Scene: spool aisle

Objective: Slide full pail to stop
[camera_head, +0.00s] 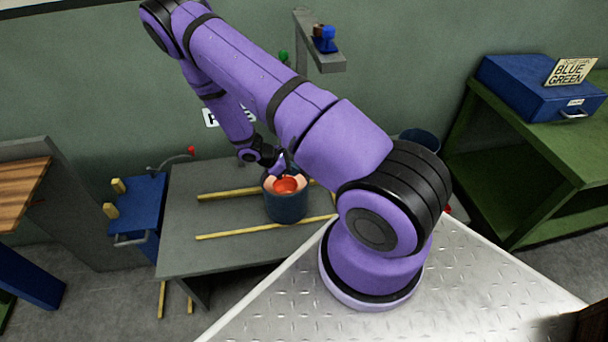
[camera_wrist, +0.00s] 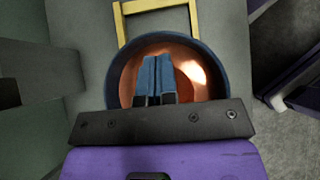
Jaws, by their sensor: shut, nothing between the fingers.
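The pail (camera_head: 287,208) is dark blue and stands upright between two yellow rails (camera_head: 240,232) on a grey table. Its inside looks orange and copper-coloured; I cannot tell what fills it. My gripper (camera_head: 281,170) is at the pail's far rim, and its tips are hard to make out there. In the wrist view, my shut, empty blue fingers (camera_wrist: 156,78) show over the opening of the pail (camera_wrist: 113,78). I cannot tell whether they touch it. A yellow crossbar (camera_wrist: 150,5) joins the rails beyond the pail, with a gap between.
A blue box (camera_head: 135,225) with a handle is left of the grey table (camera_head: 185,260). A shelf on a post (camera_head: 320,58) rises behind. A green bench (camera_head: 520,170) carries a blue case (camera_head: 525,88) at right. My arm hides the table's right end.

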